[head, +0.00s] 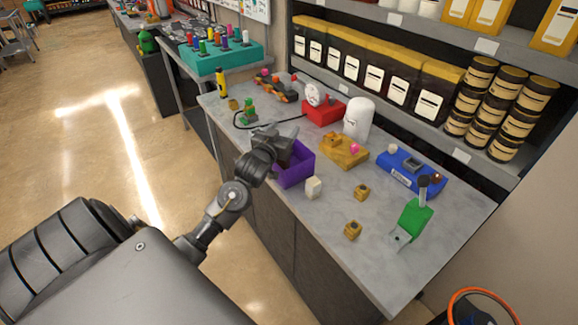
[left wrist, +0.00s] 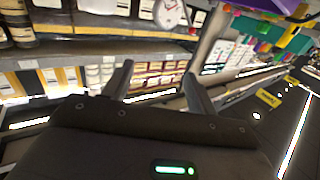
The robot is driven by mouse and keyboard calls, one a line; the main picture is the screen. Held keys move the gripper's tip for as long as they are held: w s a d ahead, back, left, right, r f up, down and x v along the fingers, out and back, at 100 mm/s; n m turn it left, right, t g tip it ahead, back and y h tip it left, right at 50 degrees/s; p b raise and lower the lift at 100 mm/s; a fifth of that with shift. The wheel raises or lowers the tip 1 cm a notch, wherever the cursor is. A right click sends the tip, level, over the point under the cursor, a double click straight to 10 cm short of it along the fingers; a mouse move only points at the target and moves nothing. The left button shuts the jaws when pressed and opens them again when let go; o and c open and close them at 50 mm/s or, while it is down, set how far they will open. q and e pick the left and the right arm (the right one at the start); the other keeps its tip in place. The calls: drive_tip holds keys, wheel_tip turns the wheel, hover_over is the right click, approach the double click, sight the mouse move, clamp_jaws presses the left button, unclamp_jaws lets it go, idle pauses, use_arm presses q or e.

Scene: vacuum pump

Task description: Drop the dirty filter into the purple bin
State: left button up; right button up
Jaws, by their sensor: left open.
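The purple bin (head: 305,172) sits on the grey workbench, near its front edge, partly hidden behind my left gripper (head: 286,146). The left gripper is above the bin's left side. In the left wrist view, its two fingers (left wrist: 157,80) are spread with nothing between them. A small cream-white block (head: 313,187) lies just right of the bin, on the bench; I cannot tell for sure whether it is the dirty filter. The inside of the bin is mostly hidden. My right gripper is not in view.
Behind the bin are a white domed canister (head: 359,118), a yellow-brown block (head: 344,151) and a red gauge base (head: 323,112). Two small brass-coloured parts (head: 353,230), a blue unit (head: 411,172) and a green device (head: 413,218) stand to the right. Shelves line the back.

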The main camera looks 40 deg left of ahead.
use_arm(q)
drive_tip(key=b+v, duration=0.1)
drive_tip(key=v, duration=0.8)
drive_tip(key=shift+s+b, duration=0.2)
drive_tip(key=shift+b, duration=0.15)
drive_tip(key=s+d+f+m+g+h, duration=0.1)
drive_tip(key=s+d+f+g, duration=0.25)
drive_tip(key=f, duration=0.35)
drive_tip(key=s+d+f+m+g+h, duration=0.1)
drive_tip(key=s+d+f+g+h, duration=0.15)
drive_tip(key=s+d+f, duration=0.4)
drive_tip(key=s+d+f+m+g, duration=0.1)
drive_tip(key=s+d+f+g, duration=0.2)
drive_tip(key=s, duration=0.2)
drive_tip(key=s+d+f+m+g+h, duration=0.1)
drive_tip(key=s+d+f+g, duration=0.15)
drive_tip(key=s, duration=0.35)
drive_tip(key=s+d+f+m+g, duration=0.1)
drive_tip(key=s+d+f+g, duration=0.15)
drive_tip(key=s+f, duration=0.2)
wheel_tip(320, 180, down, 26)
drive_tip(key=s+g, duration=0.1)
drive_tip(key=s, duration=0.1)
drive_tip(key=s+a+f+g, duration=0.1)
drive_tip(key=s+a+f, duration=0.1)
drive_tip(key=s+f, duration=1.3)
drive_tip(key=shift+s+f, duration=0.2)
drive_tip(key=shift+s, duration=0.75)
